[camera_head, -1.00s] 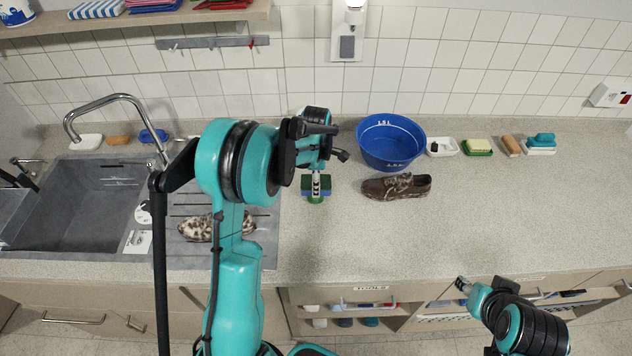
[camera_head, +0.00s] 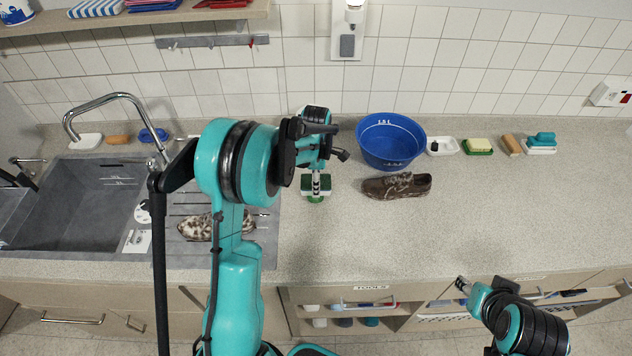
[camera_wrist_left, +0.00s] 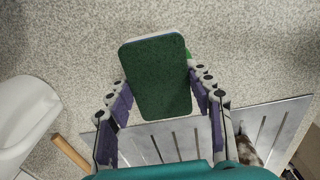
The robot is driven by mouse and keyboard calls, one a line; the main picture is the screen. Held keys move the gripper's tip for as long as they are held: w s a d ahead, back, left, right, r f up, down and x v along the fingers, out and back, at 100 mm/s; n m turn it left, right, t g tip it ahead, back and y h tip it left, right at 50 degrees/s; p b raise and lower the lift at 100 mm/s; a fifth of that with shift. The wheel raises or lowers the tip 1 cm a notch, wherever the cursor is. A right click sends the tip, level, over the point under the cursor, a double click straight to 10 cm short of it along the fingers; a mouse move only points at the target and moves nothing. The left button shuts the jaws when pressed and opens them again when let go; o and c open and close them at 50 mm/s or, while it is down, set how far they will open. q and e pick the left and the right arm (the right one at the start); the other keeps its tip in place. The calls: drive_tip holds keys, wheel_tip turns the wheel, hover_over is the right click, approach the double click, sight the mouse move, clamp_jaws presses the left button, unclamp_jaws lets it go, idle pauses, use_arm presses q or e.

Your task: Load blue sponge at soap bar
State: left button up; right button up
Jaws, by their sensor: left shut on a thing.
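My left gripper (camera_head: 316,184) is shut on a sponge (camera_head: 307,187) above the counter, left of the blue bucket. In the left wrist view the sponge (camera_wrist_left: 157,78) shows a dark green face with a thin pale bluish edge, between the fingers (camera_wrist_left: 162,103). A bright green bit (camera_head: 315,199) shows just below the sponge; I cannot tell what it is or whether they touch. A pale yellow soap bar (camera_head: 479,144) sits on a green dish at the back right. My right gripper (camera_head: 463,284) is low at the front right; its finger opening is unclear.
The blue bucket (camera_head: 390,142) and a brown shoe (camera_head: 397,186) stand between the sponge and the soap. A white dish (camera_head: 443,147), a tan block (camera_head: 511,145) and a teal brush (camera_head: 541,141) line the back. The sink (camera_head: 80,205) is left; the right counter is clear.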

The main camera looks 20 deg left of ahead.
use_arm(q)
drive_tip(key=shift+r, duration=0.1)
idle(0.4)
drive_tip(key=shift+r+p, duration=2.25)
drive_tip(key=shift+r, duration=1.2)
drive_tip(key=shift+f, duration=0.1)
